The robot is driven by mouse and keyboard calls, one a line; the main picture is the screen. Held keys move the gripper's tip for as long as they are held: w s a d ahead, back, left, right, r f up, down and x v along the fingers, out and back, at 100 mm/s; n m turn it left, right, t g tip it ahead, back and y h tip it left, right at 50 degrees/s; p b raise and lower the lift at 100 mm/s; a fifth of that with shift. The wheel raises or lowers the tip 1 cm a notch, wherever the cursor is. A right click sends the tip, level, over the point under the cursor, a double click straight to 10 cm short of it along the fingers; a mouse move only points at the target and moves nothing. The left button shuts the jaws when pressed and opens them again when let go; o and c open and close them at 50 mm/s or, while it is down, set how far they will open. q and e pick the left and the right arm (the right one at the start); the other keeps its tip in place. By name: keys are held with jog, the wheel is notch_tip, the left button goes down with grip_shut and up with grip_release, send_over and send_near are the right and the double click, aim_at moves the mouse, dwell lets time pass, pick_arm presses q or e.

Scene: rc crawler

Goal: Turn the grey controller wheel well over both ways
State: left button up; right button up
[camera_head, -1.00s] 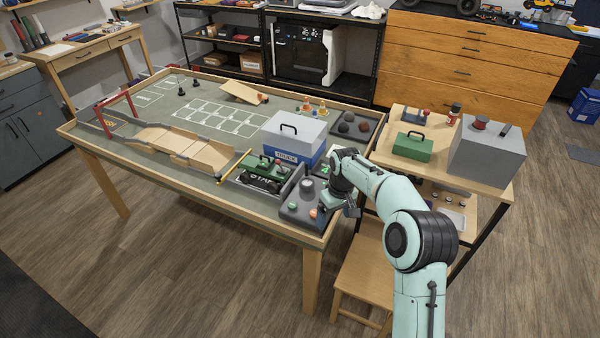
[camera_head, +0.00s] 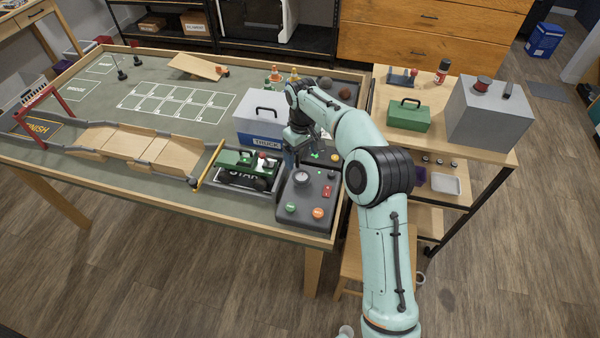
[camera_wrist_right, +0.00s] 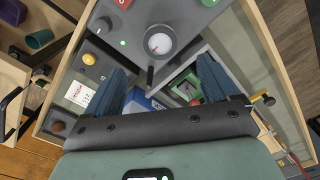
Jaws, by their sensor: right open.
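The grey controller (camera_head: 305,198) sits at the table's front right corner. Its round wheel (camera_head: 301,177) has a pale grey top; it also shows in the right wrist view (camera_wrist_right: 158,42) with a dark rim. My right gripper (camera_head: 291,158) is just behind the wheel, pointing down. In the right wrist view its two blue fingers (camera_wrist_right: 160,88) are spread apart with nothing held between them. The wheel lies beyond the fingertips and appears untouched. My left gripper is not in view.
The controller carries a green button (camera_head: 291,208), an orange button (camera_head: 317,212) and a red switch (camera_head: 327,191). A green truck (camera_head: 238,162) stands left of it. A white and blue box (camera_head: 258,132) stands behind. A side table with a green case (camera_head: 408,117) is at right.

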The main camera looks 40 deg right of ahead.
aim_at(301, 175)
notch_tip(301, 175, down, 10)
jog(key=shift+w+r+b, duration=0.15)
jog(key=shift+b, duration=0.3)
jog(key=c, duration=1.1)
